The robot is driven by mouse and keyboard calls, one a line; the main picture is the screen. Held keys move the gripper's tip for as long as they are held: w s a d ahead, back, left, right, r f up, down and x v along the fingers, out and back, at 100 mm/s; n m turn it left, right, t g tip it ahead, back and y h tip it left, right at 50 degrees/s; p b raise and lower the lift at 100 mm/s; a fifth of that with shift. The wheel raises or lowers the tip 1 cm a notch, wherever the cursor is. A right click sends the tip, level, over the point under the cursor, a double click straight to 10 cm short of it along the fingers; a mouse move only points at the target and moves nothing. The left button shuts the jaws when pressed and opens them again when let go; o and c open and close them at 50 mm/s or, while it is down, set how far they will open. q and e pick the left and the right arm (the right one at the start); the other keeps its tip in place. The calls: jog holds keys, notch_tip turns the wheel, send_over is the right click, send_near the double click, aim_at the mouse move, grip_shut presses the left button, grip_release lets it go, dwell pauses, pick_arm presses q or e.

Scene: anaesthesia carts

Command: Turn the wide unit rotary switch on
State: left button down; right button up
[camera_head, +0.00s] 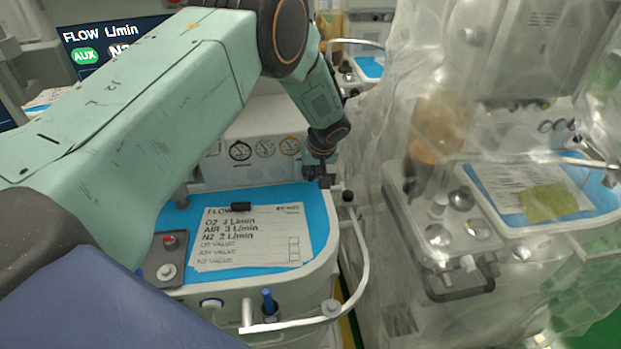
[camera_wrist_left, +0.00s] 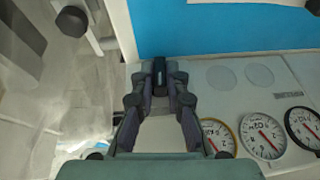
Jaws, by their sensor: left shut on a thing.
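The wide unit (camera_head: 225,290) is the pale cart with a blue top in the middle of the head view. My left gripper (camera_head: 320,174) is at the right end of its upright gauge panel, just behind the blue top. In the left wrist view, my left gripper (camera_wrist_left: 160,80) has its fingers closed around a small dark knob, apparently the rotary switch (camera_wrist_left: 159,66), on the panel beside the gauges. The fingers hide most of the knob, so its turned position cannot be told. My right gripper is in neither view.
Round gauges (camera_head: 240,151) line the panel left of my gripper. A paper sheet (camera_head: 250,245) lies on the blue top. A curved white rail (camera_head: 360,260) runs along the cart's right front. A cart under clear plastic sheeting (camera_head: 430,200) stands close on the right.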

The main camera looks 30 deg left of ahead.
pick_arm(q)
jog(key=y+b, duration=0.1)
jog(key=b, duration=0.1)
jog(key=g+y+b, duration=0.1)
jog(key=b, duration=0.1)
jog(key=m+g+y+b, duration=0.1)
jog(key=b, duration=0.2)
jog(key=shift+w+d+f+y, duration=0.3)
jog(key=shift+d, duration=0.05)
jog(key=shift+r+g+y+b, duration=0.15)
jog(key=shift+g+y+b, duration=0.45)
jog(key=shift+b, duration=0.9)
jog(key=c, duration=1.4)
grip_release()
jog(key=shift+d, duration=0.1)
jog(key=shift+o, duration=0.2)
notch_tip(320, 180, up, 10)
